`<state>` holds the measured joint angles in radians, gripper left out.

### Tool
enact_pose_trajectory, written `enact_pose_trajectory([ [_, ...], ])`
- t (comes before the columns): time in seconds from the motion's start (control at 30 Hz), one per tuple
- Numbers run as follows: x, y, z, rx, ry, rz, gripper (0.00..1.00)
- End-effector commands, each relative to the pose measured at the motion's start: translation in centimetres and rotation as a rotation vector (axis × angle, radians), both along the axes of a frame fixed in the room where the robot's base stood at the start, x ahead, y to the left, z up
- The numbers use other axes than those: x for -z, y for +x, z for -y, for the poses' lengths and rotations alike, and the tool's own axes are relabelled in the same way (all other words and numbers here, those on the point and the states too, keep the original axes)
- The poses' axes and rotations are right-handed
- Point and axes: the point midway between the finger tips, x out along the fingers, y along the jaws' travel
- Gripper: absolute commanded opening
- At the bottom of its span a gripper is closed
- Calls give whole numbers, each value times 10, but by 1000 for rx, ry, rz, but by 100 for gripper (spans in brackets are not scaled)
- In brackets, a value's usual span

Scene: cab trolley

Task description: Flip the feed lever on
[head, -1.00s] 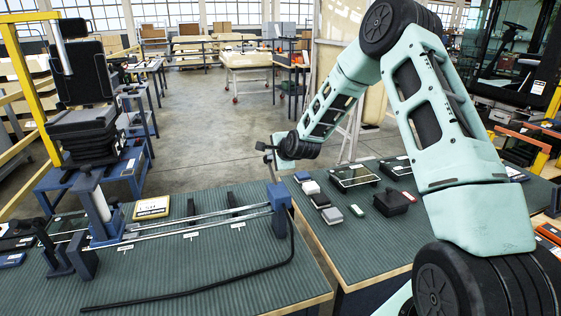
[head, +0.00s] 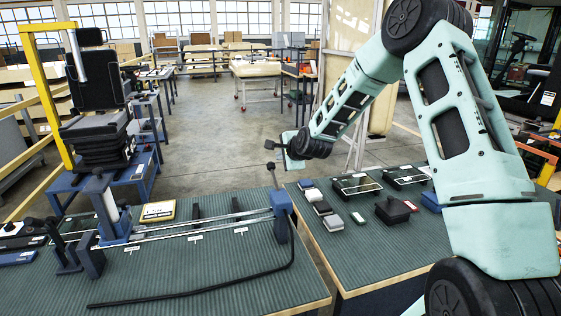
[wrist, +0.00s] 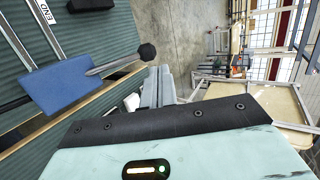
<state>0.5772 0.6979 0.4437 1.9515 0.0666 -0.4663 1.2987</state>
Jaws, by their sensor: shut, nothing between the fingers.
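The feed lever is a thin rod with a black ball knob (head: 271,166), rising from a blue block (head: 281,200) at the right end of the rail assembly. In the wrist view the rod runs from the blue block (wrist: 70,85) to the black knob (wrist: 147,52). My gripper (head: 273,146) is shut and empty, just above the knob in the head view. In the wrist view its grey fingers (wrist: 157,88) lie beside the knob, close to it. I cannot tell whether they touch. Part of the fingers is hidden behind my wrist housing.
The green-topped bench (head: 200,275) carries the twin rails (head: 190,229) and a black cable (head: 215,290). A second bench to the right holds small boxes and a dark block (head: 392,210). A black seat (head: 97,100) stands at left. Open floor lies behind the benches.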

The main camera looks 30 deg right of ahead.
Motion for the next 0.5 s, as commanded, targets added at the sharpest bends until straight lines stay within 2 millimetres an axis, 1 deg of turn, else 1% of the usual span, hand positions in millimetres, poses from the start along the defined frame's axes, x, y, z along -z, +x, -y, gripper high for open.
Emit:
enact_pose_trajectory([
  [0.4, -43, -43, -1, 2, -3, 3, 0],
  [0.5, -49, -50, -2, 1, -2, 2, 0],
])
